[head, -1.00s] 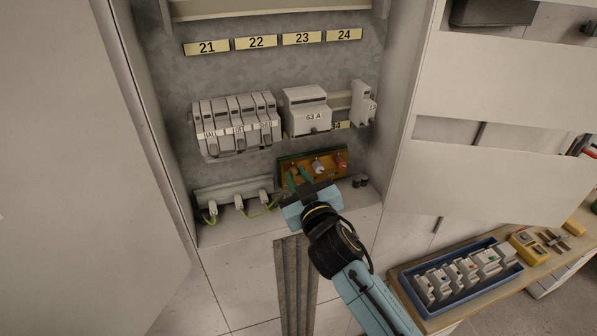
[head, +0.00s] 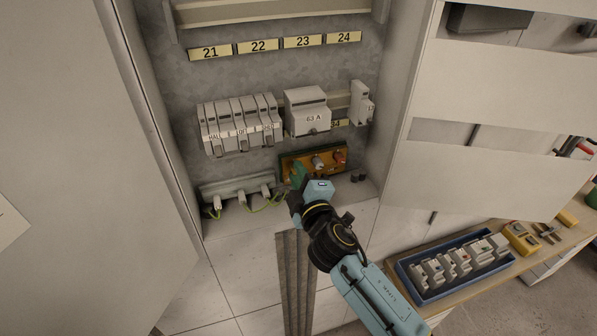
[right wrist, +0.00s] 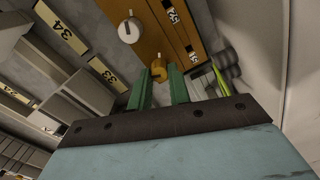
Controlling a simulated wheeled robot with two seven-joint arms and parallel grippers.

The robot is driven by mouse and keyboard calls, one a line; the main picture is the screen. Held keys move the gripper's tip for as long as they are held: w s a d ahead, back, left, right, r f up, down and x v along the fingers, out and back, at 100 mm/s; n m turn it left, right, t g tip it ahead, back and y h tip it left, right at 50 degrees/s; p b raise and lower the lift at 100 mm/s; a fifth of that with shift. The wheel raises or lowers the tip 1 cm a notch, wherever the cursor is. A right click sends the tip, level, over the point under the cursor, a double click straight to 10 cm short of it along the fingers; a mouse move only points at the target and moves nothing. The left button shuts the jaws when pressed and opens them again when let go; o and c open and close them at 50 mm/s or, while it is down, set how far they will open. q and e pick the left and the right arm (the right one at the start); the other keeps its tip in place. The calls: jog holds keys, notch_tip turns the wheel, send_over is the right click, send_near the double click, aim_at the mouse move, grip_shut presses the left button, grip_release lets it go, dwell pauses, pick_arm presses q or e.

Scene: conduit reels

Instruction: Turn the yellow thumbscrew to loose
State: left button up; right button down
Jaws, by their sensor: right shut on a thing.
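The yellow thumbscrew (right wrist: 158,71) shows in the right wrist view, on the orange-brown board (right wrist: 166,35). It sits between the green fingertips of my right gripper (right wrist: 159,80), which is shut on it. In the head view the right gripper (head: 298,174) is at the left end of the board (head: 329,170) and hides the thumbscrew. A pale knob (head: 318,162) and a red knob (head: 339,157) stand to its right on the board. My left gripper is not in view.
A row of breakers (head: 238,125) and a 63 A block (head: 306,112) sit above the board. A terminal strip (head: 236,190) with green-yellow wires is at the left. Cabinet doors flank the opening. A blue tray (head: 425,297) of modules lies on the bench at lower right.

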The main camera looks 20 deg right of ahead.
jog(key=n+p, duration=0.1)
jog(key=n, duration=0.2)
jog(key=shift+n, duration=0.3)
dwell(0.3)
jog(key=c, duration=1.3)
grip_release()
jog(key=s+b, duration=0.1)
jog(key=s, duration=1.2)
jog(key=shift+s+d, duration=0.2)
jog(key=shift+f, duration=0.1)
